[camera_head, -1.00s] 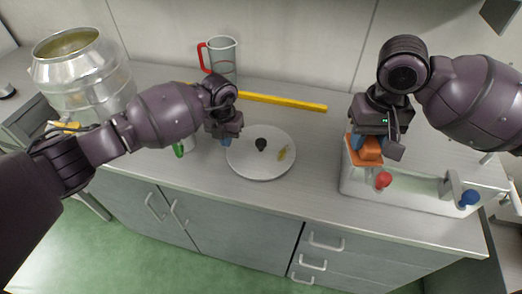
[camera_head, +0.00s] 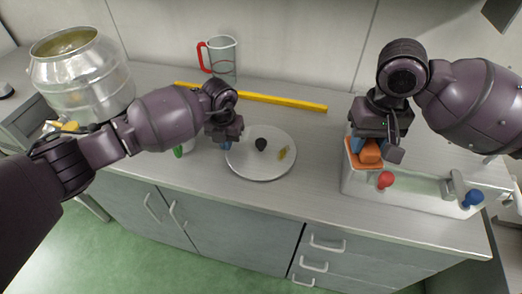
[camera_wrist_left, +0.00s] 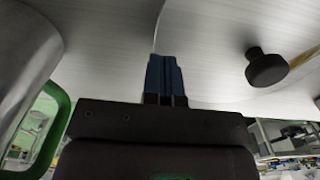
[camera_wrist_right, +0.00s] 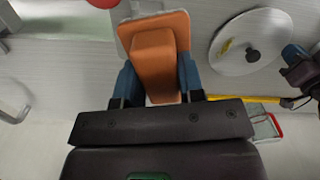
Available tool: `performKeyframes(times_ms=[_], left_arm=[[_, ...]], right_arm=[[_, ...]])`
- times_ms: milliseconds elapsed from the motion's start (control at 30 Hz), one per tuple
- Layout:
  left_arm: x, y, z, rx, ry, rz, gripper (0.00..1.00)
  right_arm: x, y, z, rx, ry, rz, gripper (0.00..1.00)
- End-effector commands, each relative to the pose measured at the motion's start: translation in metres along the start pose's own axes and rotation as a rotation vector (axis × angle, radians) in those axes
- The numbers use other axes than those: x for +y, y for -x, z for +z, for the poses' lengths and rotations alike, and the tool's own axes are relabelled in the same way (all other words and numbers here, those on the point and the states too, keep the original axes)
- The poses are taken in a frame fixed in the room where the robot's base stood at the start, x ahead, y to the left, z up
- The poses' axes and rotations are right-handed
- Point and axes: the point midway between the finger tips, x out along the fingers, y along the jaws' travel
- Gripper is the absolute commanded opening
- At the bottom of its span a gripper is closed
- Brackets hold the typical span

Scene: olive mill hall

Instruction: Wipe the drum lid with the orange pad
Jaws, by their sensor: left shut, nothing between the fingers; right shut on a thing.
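The drum lid (camera_head: 262,170) is a round, pale metal disc with a black knob (camera_head: 261,144) and a yellowish smear (camera_head: 283,152) to the right of the knob. It lies on the counter and also shows in the right wrist view (camera_wrist_right: 228,58). My left gripper (camera_head: 225,145) is shut and empty over the lid's left edge; its blue fingers (camera_wrist_left: 165,75) are together. My right gripper (camera_wrist_right: 158,85) is shut on the orange pad (camera_wrist_right: 154,60), a block with a wider flat base. In the head view the pad (camera_head: 370,152) is at the left end of a white tray.
The white tray (camera_head: 415,198) holds a red knob (camera_head: 385,179) and a blue knob (camera_head: 473,197). A yellow bar (camera_head: 285,102) lies behind the lid, with a red-handled jug (camera_head: 223,58) beyond it. A metal drum (camera_head: 85,80) stands at left. The counter between lid and tray is clear.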

Motion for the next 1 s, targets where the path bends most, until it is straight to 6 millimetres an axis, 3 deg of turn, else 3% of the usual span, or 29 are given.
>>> performKeyframes(times_ms=[600, 1000], left_arm=[[0.0, -0.011, 0.0, 0.0, 0.0, 0.0, 0.0], [0.0, 0.008, 0.0, -0.002, 0.0, 0.001, 0.0]], right_arm=[[0.0, -0.008, 0.0, -0.005, 0.0, 0.0, 0.17], [0.0, 0.008, 0.0, 0.004, 0.0, 0.0, 0.17]])
